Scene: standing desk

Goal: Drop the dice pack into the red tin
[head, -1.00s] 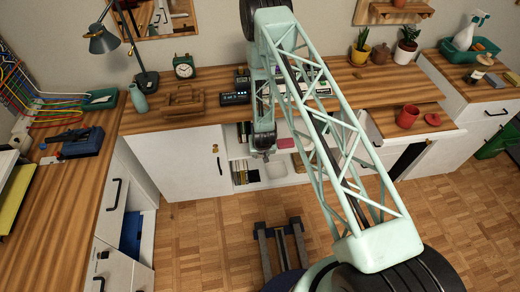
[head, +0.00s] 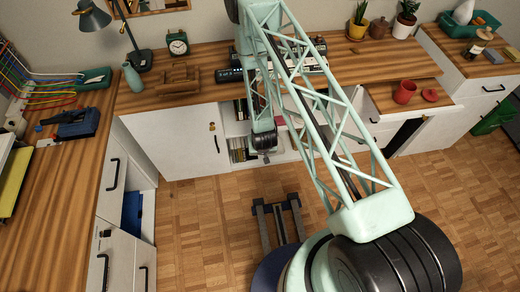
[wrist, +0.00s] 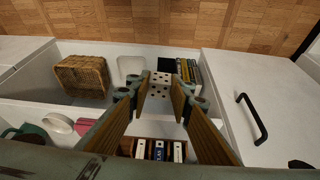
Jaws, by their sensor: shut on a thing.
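My gripper (wrist: 158,92) is shut on the dice pack (wrist: 158,86), a white block with black dots, held between the fingertips in the wrist view. In the head view my gripper (head: 264,152) hangs in front of the open shelf section under the desk, below the desktop; the dice pack cannot be made out there. The red tin (head: 404,92) stands upright on the lower wooden surface at the right, with a round red lid (head: 430,95) lying beside it. The tin is well to the right of my gripper and higher. Its inside is barely visible.
A wicker basket (wrist: 82,77), a white container (wrist: 131,68) and books (wrist: 190,72) are in the wrist view around the gripper. The desktop holds a clock (head: 178,43), a wooden carrier (head: 180,79) and potted plants. Floor before the cabinets is mostly clear.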

